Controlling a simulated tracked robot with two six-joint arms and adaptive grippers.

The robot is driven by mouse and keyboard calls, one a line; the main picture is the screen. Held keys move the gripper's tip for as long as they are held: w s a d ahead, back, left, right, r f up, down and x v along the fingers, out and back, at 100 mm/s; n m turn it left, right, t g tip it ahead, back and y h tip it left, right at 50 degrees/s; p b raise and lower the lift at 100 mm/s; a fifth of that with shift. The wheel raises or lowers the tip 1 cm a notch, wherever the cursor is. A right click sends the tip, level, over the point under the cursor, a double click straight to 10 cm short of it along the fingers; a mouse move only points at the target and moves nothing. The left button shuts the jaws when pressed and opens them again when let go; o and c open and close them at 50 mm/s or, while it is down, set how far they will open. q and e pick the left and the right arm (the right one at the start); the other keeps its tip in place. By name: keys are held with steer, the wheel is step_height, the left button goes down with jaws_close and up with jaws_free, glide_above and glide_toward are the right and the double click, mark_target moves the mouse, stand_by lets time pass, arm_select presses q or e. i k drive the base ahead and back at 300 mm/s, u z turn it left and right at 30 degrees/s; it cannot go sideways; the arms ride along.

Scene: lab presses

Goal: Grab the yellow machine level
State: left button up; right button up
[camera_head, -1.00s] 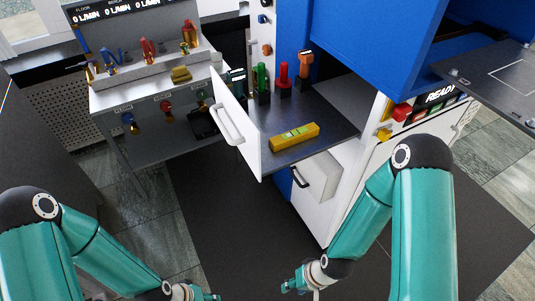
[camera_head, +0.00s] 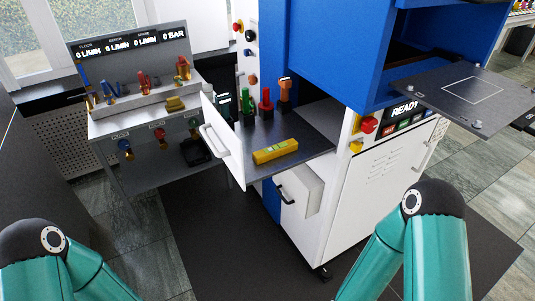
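The yellow machine level (camera_head: 275,151) is a long yellow block with a pale green vial window. It lies flat on the dark surface of an open drawer (camera_head: 310,146) with a white front, in the middle of the head view. Nothing touches it from above. My two teal arms rise from the bottom left and bottom right, but both grippers are below the frame, so neither their state nor anything in them can be seen.
Green, red and orange-topped handled tools (camera_head: 265,104) stand at the drawer's back. The drawer's white front (camera_head: 222,143) has a handle. A lower white drawer (camera_head: 301,191) is partly open. A dark platen (camera_head: 465,98) juts out at right. A gas-fittings bench (camera_head: 140,112) stands left.

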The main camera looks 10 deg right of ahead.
mark_target(260, 156)
steer(key=z, duration=0.05)
steer(key=i, duration=0.9)
steer(key=u, duration=0.2)
steer(key=k, duration=0.95)
steer(key=z, duration=0.15)
steer(key=i, duration=0.95)
steer(key=u, duration=0.05)
